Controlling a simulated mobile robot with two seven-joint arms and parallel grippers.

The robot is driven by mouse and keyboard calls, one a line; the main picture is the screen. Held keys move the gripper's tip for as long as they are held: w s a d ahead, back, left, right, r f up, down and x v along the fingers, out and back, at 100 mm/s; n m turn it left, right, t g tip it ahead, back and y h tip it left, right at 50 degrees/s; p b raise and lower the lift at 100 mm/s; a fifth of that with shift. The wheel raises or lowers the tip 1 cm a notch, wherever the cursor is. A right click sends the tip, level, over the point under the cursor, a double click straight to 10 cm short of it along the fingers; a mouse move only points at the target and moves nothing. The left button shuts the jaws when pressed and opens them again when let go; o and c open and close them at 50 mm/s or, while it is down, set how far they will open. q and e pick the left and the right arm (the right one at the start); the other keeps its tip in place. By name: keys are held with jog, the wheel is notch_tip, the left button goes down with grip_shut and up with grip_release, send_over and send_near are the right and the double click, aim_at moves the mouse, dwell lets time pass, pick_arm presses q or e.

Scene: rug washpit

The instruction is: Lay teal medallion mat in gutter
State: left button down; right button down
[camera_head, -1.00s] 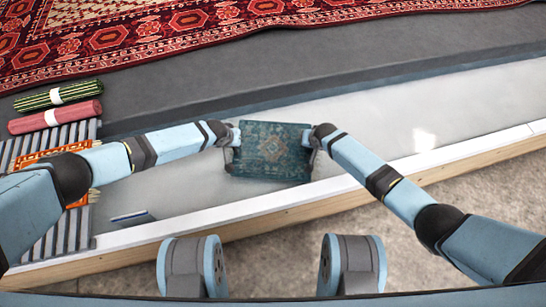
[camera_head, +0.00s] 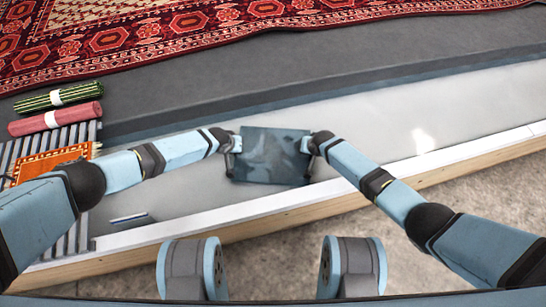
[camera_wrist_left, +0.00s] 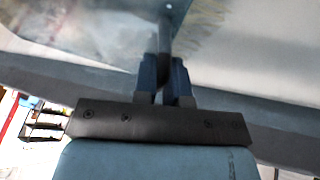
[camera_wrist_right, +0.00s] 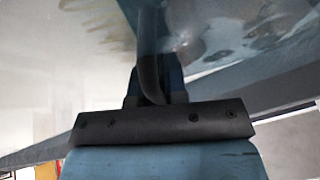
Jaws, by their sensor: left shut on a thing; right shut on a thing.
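A flat, glossy dark-blue tray-like panel (camera_head: 270,155) is held between my two grippers over the pale trough-like gutter (camera_head: 370,115). No medallion pattern shows on its face, and I cannot tell where the teal medallion mat lies, perhaps hidden beneath it. My left gripper (camera_head: 233,142) is shut on a grey bar at the panel's left side; the bar (camera_wrist_left: 165,45) shows in the left wrist view. My right gripper (camera_head: 316,142) is shut on a similar bar at the right side, seen in the right wrist view (camera_wrist_right: 150,60). Blurred fringe-like streaks (camera_wrist_left: 205,30) show beyond the panel.
An orange fringed mat (camera_head: 50,163) lies on a slatted grey rack (camera_head: 75,230) at the left. Green striped (camera_head: 30,103) and pink (camera_head: 30,125) rolls lie above it. A large red rug (camera_head: 120,40) lies at the back. A wooden edge (camera_head: 200,218) borders the gutter's near side.

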pick_arm(q)
jog(key=shift+f, duration=0.6)
pick_arm(e)
jog(key=shift+f, duration=0.5)
pick_arm(q)
jog(key=c, duration=1.2)
grip_release()
pick_arm(e)
jog(key=c, duration=1.1)
grip_release()
jog(key=shift+f, duration=0.15)
jog(key=shift+c, duration=0.2)
jog(key=shift+s+d+r, duration=0.1)
jog(key=shift+s+r, duration=0.05)
jog(key=shift+r, duration=0.15)
pick_arm(q)
jog(key=v, duration=1.2)
pick_arm(e)
jog(key=v, duration=1.1)
jog(key=shift+r, duration=0.25)
